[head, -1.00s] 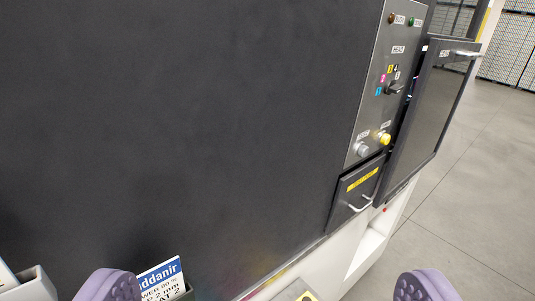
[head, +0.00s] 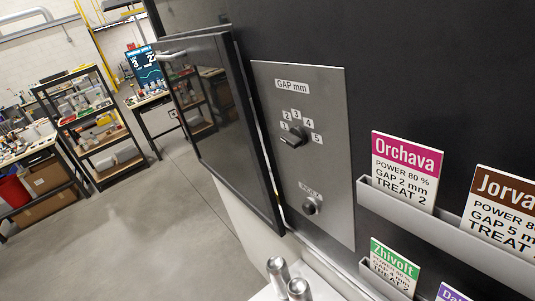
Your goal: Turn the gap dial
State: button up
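The gap dial (head: 293,137) is a dark knob on a grey panel (head: 332,180) under a "GAP mm" label (head: 292,87). Numbers 1 to 5 run in an arc from its left over its top to its right. Its bar lies roughly sideways in the picture; I cannot tell for sure which number it points at. My gripper is not in view, and nothing touches the dial.
A smaller knob (head: 310,207) sits lower on the panel. An open dark door (head: 225,125) stands left of it. Card holders with an Orchava card (head: 404,170) and others are at right. Silver cans (head: 279,272) stand below. Shelves (head: 92,125) are farther left, beyond open floor.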

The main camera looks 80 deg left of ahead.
aim_at(296, 137)
jog(key=u, duration=1.65)
